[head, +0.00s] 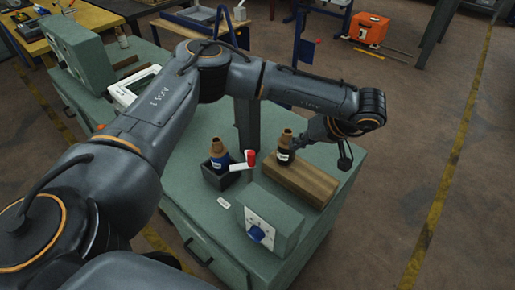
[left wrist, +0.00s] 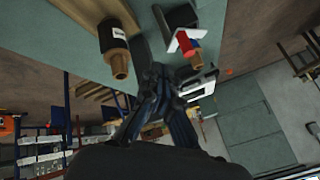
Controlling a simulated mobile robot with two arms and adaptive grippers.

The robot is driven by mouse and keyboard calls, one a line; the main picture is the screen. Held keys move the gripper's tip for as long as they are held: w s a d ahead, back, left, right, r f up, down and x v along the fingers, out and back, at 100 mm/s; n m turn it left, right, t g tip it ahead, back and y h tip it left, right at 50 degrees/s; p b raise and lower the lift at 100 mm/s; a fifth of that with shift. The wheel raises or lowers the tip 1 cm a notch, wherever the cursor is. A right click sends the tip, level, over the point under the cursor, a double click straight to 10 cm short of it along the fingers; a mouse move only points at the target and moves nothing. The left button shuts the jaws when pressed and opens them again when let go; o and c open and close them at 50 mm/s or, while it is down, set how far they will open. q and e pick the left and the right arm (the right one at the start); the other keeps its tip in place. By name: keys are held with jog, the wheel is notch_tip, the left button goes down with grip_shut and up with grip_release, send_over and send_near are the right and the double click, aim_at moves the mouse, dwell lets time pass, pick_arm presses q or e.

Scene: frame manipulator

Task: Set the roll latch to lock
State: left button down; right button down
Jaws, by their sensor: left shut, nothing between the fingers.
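A white lever with a red knob (head: 250,158) sticks out beside a bottle in a dark square holder (head: 220,176) on the green cabinet top (head: 222,235). The red knob also shows in the left wrist view (left wrist: 185,43). A grey-green box carries a white plate with a blue knob (head: 258,234). No label tells me which of these is the roll latch. My left gripper (head: 297,146) is shut and empty, close to a black bottle with a brown cap (head: 284,155). In the left wrist view its fingers (left wrist: 149,72) lie between this bottle and the lever, seemingly apart from both.
A dark post (head: 246,125) rises behind the lever. A white-framed device (head: 134,88) stands at the back left. An orange case (head: 370,28) is on the floor. The floor to the right is open.

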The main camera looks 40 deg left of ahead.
pick_arm(q)
jog(key=s+a+f+p, duration=0.2)
jog(key=a+f+p, duration=0.3)
jog(key=a+f, duration=0.3)
jog(key=shift+a, duration=0.35)
jog(key=shift+s, duration=0.2)
dwell(0.4)
